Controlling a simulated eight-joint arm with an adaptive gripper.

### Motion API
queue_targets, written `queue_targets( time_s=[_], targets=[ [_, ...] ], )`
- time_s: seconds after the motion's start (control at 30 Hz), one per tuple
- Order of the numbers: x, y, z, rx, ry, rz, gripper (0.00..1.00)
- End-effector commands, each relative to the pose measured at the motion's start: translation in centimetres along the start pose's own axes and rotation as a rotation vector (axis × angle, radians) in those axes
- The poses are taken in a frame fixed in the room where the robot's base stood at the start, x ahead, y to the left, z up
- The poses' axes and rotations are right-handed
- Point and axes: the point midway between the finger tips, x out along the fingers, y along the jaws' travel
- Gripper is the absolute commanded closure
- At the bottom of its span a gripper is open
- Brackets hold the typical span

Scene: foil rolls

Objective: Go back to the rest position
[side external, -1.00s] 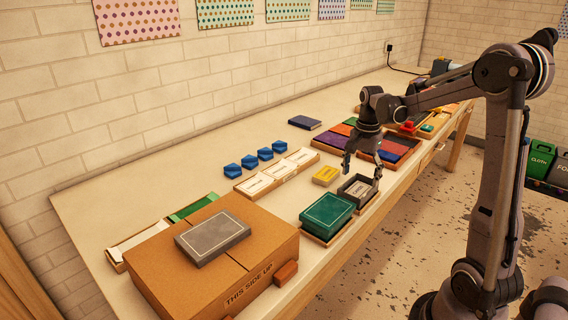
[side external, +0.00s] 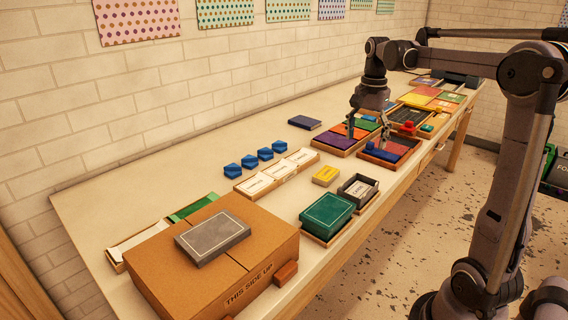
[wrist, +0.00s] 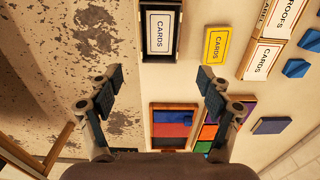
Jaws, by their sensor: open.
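My gripper (side external: 367,124) is open and empty, above the trays of coloured sheets in the middle of the long table. In the wrist view my gripper (wrist: 158,90) shows its two fingers wide apart, with nothing between them. Below it are a wooden tray with blue and red sheets (wrist: 174,122) and a second tray with purple, orange and green sheets (wrist: 207,132). My gripper appears clear of both trays, though the exact height is hard to tell.
A dark card box (side external: 358,190), a yellow card pack (side external: 325,176) and a green box (side external: 328,214) stand nearer the camera. A cardboard box (side external: 165,262) with a grey box (side external: 212,237) fills the near end. Blue pieces (side external: 249,161) lie near the wall. Bare tabletop (side external: 190,160) lies left.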

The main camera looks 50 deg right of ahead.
Motion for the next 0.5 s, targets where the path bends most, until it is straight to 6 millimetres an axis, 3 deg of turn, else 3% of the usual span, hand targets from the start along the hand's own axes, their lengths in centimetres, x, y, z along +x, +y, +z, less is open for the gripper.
queue_targets(
  time_s=[0.3, 0.37, 0.5],
  targets=[
    [0.0, 0.0, 0.5, -0.02, 0.004, -0.006, 0.22],
    [0.0, -0.1, 1.3, -0.06, 0.012, -0.018, 0.22],
    [0.2, -0.2, 5.2, -0.255, 0.058, -0.079, 0.22]
  ],
)
